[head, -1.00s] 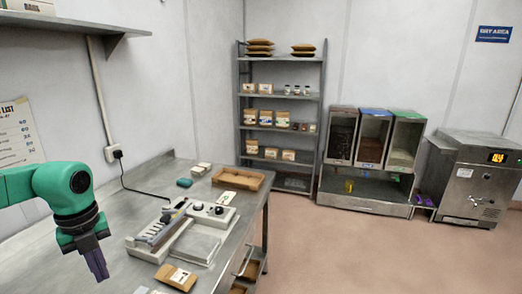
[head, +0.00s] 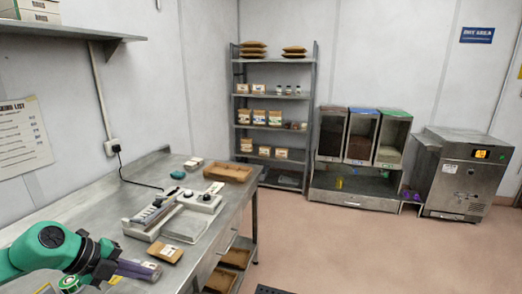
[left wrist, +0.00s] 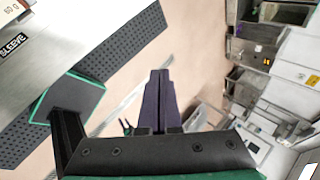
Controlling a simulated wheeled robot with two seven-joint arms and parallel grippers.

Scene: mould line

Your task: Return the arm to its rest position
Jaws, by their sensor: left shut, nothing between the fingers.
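My left arm, green and black, comes in at the lower left of the head view. Its gripper (head: 139,270) has dark purple fingers and points to the right, low over the near end of the steel bench (head: 105,218). The left wrist view shows the two fingers (left wrist: 158,85) pressed together with nothing between them. My right gripper is not in any view.
A bench sealer (head: 170,215) stands on the bench, with a brown packet (head: 165,252) in front of it and a wooden tray (head: 228,173) behind. A shelf rack (head: 275,120), dispensers (head: 360,150) and a steel oven (head: 465,175) stand beyond. Open floor lies right of the bench.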

